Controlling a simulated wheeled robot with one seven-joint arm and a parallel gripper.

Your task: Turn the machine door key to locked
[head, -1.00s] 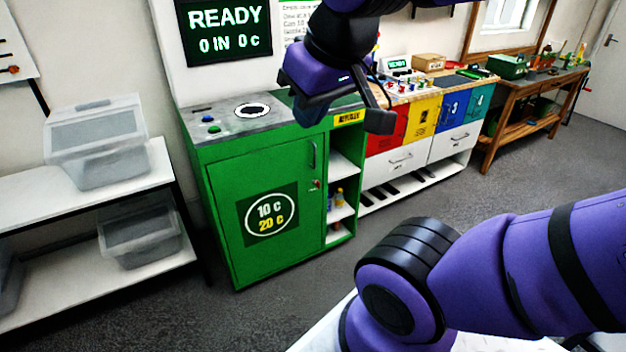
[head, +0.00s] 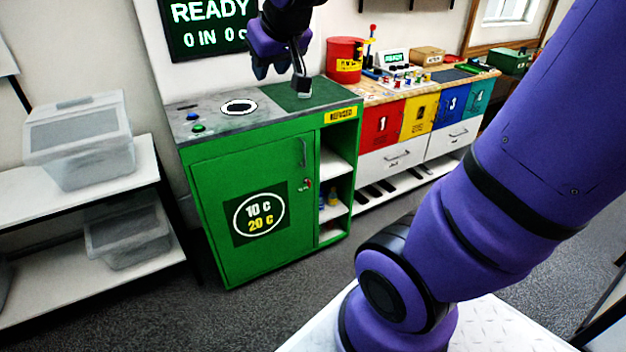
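The green machine (head: 262,148) stands in the middle of the head view with its door (head: 210,180) shut flush in the frame. The small key (head: 308,185) is a red and pale spot at the door's right edge, below the dark handle (head: 303,151). It is too small to tell which way it is turned. My gripper (head: 301,86) hangs high, in front of the wall and over the machine's top in the picture, well above the key and apart from it. Its fingers are dark and small, so their opening is unclear. Nothing shows held in it.
A screen (head: 208,25) reads READY above the machine. Open shelves with bottles (head: 332,198) are right of the door. A white shelf (head: 85,195) with clear bins stands left. A workbench (head: 385,165) with coloured fronts and a red bin (head: 345,62) is right. Floor before the door is clear.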

